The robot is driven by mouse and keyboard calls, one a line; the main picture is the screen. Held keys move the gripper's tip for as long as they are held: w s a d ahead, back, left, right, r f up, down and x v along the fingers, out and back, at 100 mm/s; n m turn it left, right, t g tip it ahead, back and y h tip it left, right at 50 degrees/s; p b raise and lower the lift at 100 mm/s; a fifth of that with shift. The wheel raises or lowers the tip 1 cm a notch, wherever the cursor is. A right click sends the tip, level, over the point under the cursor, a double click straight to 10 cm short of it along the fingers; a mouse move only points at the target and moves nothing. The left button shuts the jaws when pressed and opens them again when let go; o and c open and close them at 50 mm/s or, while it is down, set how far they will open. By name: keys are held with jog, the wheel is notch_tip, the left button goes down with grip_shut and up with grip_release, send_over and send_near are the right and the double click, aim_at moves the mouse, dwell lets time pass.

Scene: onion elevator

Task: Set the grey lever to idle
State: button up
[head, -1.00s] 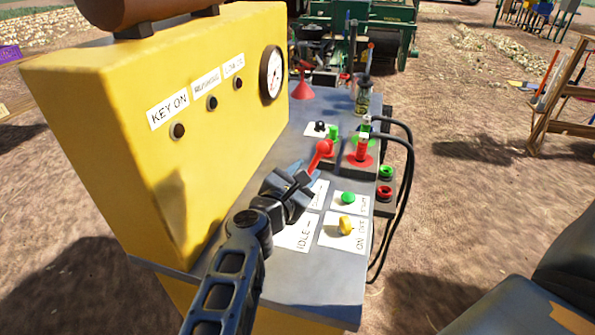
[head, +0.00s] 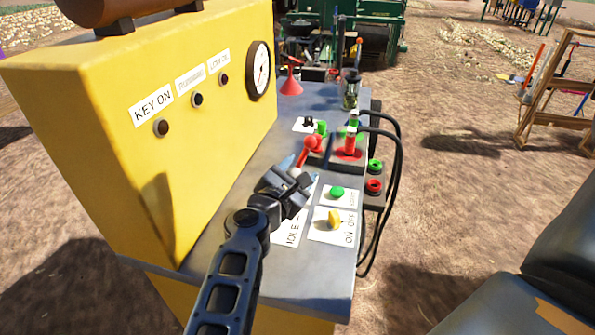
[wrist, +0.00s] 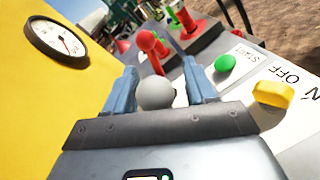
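The grey lever's round knob (wrist: 155,93) shows in the wrist view between the two fingers of my gripper (wrist: 158,75), close to their base. The fingers are apart, with a visible gap between the knob and the right finger. The knob's left side is close to the left finger; I cannot tell if they touch. In the head view my gripper (head: 298,173) is over the control panel and hides the grey lever. The white label reading IDLE (head: 292,233) is partly covered by my gripper and arm.
A red-knobbed lever (head: 313,143) stands just beyond my gripper. A green button (head: 337,192) and yellow switch (head: 334,217) are to its right. The yellow housing (head: 90,130) with a gauge (head: 258,71) rises on the left. Black cables (head: 398,180) loop at the right edge.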

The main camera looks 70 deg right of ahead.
jog(key=shift+r, duration=0.1)
jog(key=shift+w+a+r+b, duration=0.15)
jog(key=shift+a+b, duration=0.15)
jog(key=shift+a, duration=1)
jog(key=shift+s+a+r+b, duration=0.1)
jog(key=shift+a+b, duration=0.25)
jog(key=shift+a, duration=0.95)
jog(key=shift+w+a+r+b, duration=0.15)
jog(key=shift+a+b, duration=0.15)
jog(key=shift+a, duration=1)
jog(key=shift+s, duration=0.1)
